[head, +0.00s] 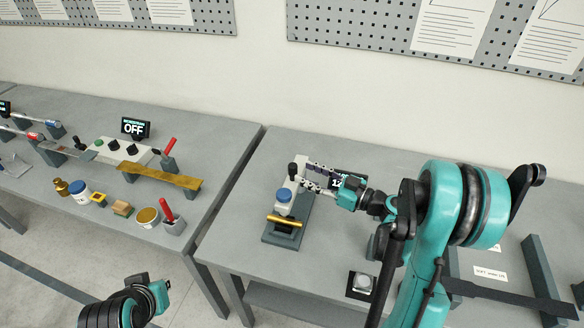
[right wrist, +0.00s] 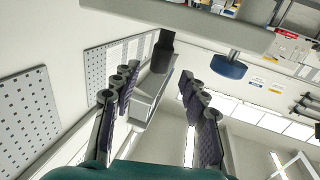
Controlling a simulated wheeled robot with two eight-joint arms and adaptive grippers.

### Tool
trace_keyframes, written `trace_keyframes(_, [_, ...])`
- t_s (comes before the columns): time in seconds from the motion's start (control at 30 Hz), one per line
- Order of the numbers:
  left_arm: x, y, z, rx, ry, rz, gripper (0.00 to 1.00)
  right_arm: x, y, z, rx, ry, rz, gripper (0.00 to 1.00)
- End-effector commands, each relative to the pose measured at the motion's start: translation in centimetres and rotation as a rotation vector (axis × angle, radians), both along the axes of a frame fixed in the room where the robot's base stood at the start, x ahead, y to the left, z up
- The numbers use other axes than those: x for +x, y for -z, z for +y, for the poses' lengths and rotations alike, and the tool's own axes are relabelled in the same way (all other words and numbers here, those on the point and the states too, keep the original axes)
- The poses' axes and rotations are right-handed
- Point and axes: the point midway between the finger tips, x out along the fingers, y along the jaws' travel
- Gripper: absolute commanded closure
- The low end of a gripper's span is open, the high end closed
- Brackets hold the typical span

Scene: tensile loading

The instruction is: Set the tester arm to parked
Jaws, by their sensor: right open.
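The tester (head: 283,235) stands on the right-hand table, with a dark base, a white arm, a blue round part (head: 284,196) and a gold cylinder (head: 285,220) lying across the front. A black knob (head: 292,169) tops the arm. My right gripper (head: 306,175) is open, its fingers pointing left beside the upper arm. In the right wrist view, a dark handle (right wrist: 162,52) shows between and beyond the spread fingers, and the blue part (right wrist: 229,67) hangs under the pale arm (right wrist: 180,22). Contact is not visible. My left gripper (head: 148,290) is low at left, its fingers unclear.
A display (head: 347,180) is partly hidden behind my right gripper. A black square pad (head: 361,286) and dark fixtures (head: 545,270) lie nearer and to the right. The left table carries an OFF display (head: 134,127), red-handled tools (head: 168,150) and jars. A gap separates the tables.

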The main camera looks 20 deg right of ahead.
Motion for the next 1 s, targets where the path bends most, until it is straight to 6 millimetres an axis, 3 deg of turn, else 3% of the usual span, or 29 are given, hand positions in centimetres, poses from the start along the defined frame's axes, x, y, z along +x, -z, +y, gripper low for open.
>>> trace_keyframes(0.3, [0.0,0.7,0.0,0.0,0.0,0.0,1.0,3.5,0.1,3.2,0.0,-0.002,0.003,0.56])
trace_keyframes(0.67, [0.0,0.7,0.0,0.0,0.0,0.0,1.0,4.1,0.0,3.6,0.0,0.001,0.003,0.56])
trace_keyframes(0.83, [0.0,0.7,0.0,0.0,0.0,0.0,1.0,4.1,0.0,3.6,0.0,0.0,0.003,0.98])
trace_keyframes(1.0, [0.0,0.7,0.0,0.0,0.0,0.0,1.0,4.1,0.0,3.6,0.0,0.0,0.003,1.0])
